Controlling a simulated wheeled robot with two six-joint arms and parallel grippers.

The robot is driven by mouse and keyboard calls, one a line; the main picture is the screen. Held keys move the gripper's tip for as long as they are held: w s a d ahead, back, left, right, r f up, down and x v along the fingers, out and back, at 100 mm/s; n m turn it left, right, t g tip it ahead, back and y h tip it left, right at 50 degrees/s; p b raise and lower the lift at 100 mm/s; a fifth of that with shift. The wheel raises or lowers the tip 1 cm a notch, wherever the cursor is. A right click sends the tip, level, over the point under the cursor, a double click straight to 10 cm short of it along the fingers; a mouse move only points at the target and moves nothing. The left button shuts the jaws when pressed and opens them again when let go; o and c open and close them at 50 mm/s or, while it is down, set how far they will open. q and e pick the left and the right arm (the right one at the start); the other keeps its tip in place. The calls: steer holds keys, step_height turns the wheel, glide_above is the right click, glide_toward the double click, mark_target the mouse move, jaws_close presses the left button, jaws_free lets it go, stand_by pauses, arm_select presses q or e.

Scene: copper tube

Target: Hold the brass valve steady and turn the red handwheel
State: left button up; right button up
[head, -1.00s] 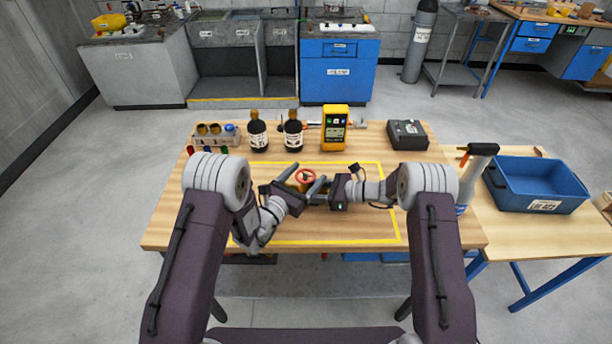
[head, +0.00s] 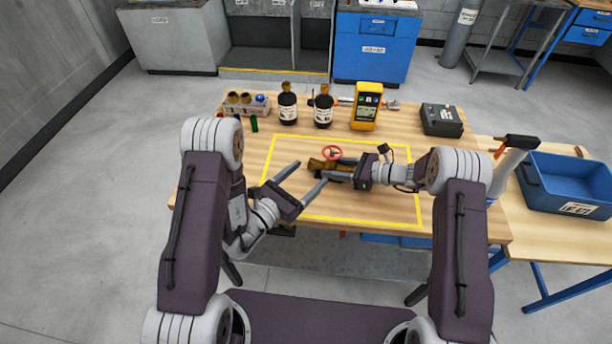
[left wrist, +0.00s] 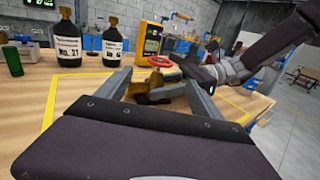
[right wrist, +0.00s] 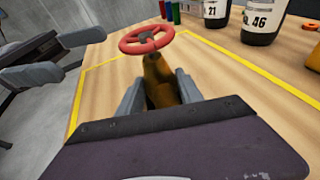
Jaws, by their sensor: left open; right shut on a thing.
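The brass valve (head: 322,165) lies low over the yellow-outlined area of the table, with its red handwheel (head: 332,152) on top. My right gripper (head: 334,172) is shut on the valve body from the right. In the right wrist view the brass body (right wrist: 158,82) sits between the fingers, and the handwheel (right wrist: 147,39) stands clear beyond them. My left gripper (head: 311,173) is open and empty, just left of and in front of the valve. In the left wrist view the handwheel (left wrist: 158,60) and valve (left wrist: 150,86) show beyond its spread fingers, apart from them.
Two dark bottles (head: 288,105) (head: 323,107), a yellow meter (head: 366,106) and a dark box (head: 441,120) stand along the back. A rack (head: 246,108) is at the back left. A blue bin (head: 570,182) is on the right-hand table. The outlined area's front left is clear.

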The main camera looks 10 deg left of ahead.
mark_target(339, 147)
arm_select(q)
steer(key=shift+w+r+h, duration=0.1)
steer(key=shift+w+h, duration=0.2)
steer(key=shift+w, duration=0.1)
steer(key=w+m+g+h, duration=0.2)
steer(key=w+a+m+g+h, duration=0.1)
steer(key=w+m+g+h, duration=0.1)
steer(key=g, duration=0.1)
steer(key=shift+a+m, duration=0.1)
steer(key=shift+m, duration=0.2)
steer(key=x, duration=1.2)
steer(key=shift+s+r, duration=0.1)
steer(key=shift+s, duration=0.05)
steer(key=c, duration=1.4)
steer(key=n+t+y, duration=0.3)
steer(key=t, duration=0.1)
steer(key=shift+w+a+n, duration=0.1)
steer(key=shift+w+n, duration=0.15)
steer(key=shift+n, duration=0.05)
steer(key=shift+w+a+n+t+y, duration=0.1)
steer(key=shift+a+n+t+y, duration=0.1)
steer(key=shift+n+t+y, duration=0.55)
steer(key=shift+g, duration=0.25)
